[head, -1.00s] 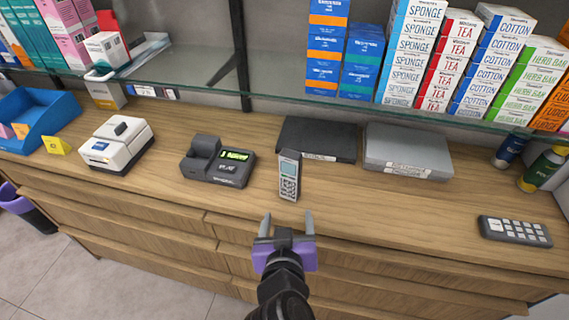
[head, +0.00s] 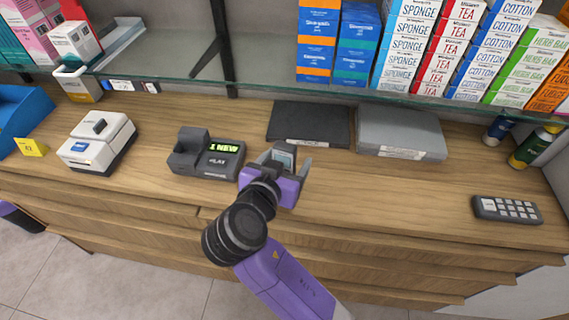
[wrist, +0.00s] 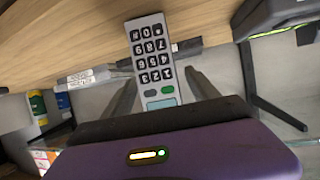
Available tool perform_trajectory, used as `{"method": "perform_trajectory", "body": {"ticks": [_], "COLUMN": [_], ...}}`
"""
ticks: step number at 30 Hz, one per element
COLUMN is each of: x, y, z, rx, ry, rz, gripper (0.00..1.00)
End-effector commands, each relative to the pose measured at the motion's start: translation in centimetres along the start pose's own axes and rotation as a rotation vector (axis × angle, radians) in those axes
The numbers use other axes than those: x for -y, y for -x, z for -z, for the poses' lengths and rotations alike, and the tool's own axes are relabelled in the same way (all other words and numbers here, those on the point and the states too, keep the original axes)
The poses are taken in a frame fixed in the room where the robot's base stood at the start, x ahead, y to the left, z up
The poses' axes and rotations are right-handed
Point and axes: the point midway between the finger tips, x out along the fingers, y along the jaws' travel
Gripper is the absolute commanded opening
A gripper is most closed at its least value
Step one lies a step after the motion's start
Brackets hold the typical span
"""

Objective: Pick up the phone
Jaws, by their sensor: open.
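The phone (head: 284,155) is a grey handset with a small screen and a keypad, upright on the wooden counter. In the head view my gripper covers most of it and only its top shows. My gripper (head: 276,162) is open, with one finger on each side of the phone. I cannot tell whether either finger touches it.
A dark answering machine base (head: 208,157) stands close left of my gripper. A black flat box (head: 308,124) and a grey one (head: 401,132) lie behind. A glass shelf (head: 330,96) hangs above the counter. A remote-like keypad (head: 507,209) lies at right, with bare counter between.

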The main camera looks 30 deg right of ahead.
Motion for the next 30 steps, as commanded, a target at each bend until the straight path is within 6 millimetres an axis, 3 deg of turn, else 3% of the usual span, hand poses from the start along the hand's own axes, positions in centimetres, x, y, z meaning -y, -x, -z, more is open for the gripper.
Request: {"method": "perform_trajectory", "body": {"ticks": [4,12,22,30], "x": [0.06,0.07,0.08,0.09], "y": [-1.34,-1.57,-1.55,-1.51], "z": [0.06,0.03,0.04,0.15], "rx": [0.0,0.0,0.0,-0.001], "ry": [0.0,-0.001,-0.001,-0.002], "rz": [0.001,0.002,0.002,0.003], "gripper": [0.69,0.67,0.02,0.0]}}
